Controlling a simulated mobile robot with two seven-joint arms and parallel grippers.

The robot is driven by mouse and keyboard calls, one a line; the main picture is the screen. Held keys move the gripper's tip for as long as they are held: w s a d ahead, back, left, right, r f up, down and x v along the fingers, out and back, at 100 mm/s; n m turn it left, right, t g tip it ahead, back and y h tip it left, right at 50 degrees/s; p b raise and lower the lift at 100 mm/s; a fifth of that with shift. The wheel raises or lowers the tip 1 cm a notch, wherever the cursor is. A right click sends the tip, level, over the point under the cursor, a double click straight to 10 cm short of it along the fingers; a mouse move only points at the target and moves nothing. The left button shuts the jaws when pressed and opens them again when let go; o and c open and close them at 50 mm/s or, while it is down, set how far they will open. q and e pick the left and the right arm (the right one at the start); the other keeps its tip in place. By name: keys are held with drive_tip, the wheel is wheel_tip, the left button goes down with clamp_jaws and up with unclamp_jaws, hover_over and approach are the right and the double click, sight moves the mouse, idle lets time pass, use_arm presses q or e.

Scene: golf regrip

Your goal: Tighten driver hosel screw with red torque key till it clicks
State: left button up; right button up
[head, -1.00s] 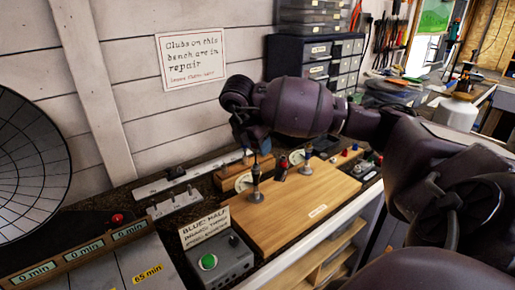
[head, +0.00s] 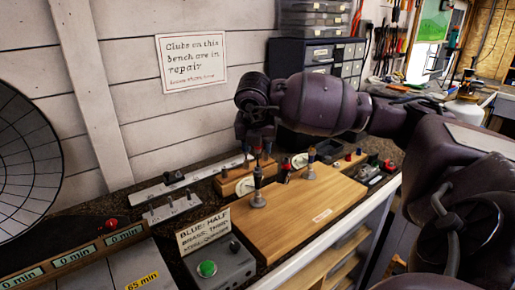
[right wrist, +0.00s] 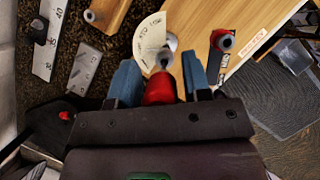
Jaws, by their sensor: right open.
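My right gripper (head: 257,146) hangs over the back of the bench, pointing down. It also shows in the right wrist view (right wrist: 160,84), with its blue fingers apart. A red handle (right wrist: 160,87), which looks like the red torque key, stands between the fingers in that view. I cannot tell whether either finger touches it. Two short upright hosel pieces stand on the wooden board, one at the near left (head: 257,194) and one farther right (head: 309,165). The screw itself is too small to make out. My left gripper is not in view.
The wooden board (head: 290,225) has clear room in front. A wooden block (head: 233,185) stands behind it, under my gripper. Small coloured items (head: 372,159) lie at the right.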

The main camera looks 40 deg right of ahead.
drive_tip(key=shift+n+t, duration=0.3)
drive_tip(key=shift+n, duration=0.5)
drive_tip(key=shift+f+n+y+b, duration=0.1)
drive_tip(key=shift+n+y+b, duration=0.45)
drive_tip(key=shift+n, duration=0.55)
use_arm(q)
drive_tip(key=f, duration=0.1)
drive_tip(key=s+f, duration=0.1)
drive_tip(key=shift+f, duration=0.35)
use_arm(e)
drive_tip(key=n+t+y, duration=0.1)
drive_tip(key=n, duration=0.2)
drive_tip(key=shift+a+n, duration=0.15)
drive_tip(key=shift+n, duration=0.15)
drive_tip(key=shift+c, duration=0.3)
drive_tip(key=c, duration=0.7)
drive_tip(key=shift+m+b, duration=0.4)
drive_tip(key=shift+b, duration=0.15)
clamp_jaws()
drive_tip(key=shift+w+m+h+b, duration=0.1)
drive_tip(key=shift+m+h+b, duration=0.35)
drive_tip(key=shift+m, duration=0.55)
drive_tip(key=m+g+b, duration=0.1)
drive_tip(key=m, duration=0.2)
drive_tip(key=shift+h, duration=0.4)
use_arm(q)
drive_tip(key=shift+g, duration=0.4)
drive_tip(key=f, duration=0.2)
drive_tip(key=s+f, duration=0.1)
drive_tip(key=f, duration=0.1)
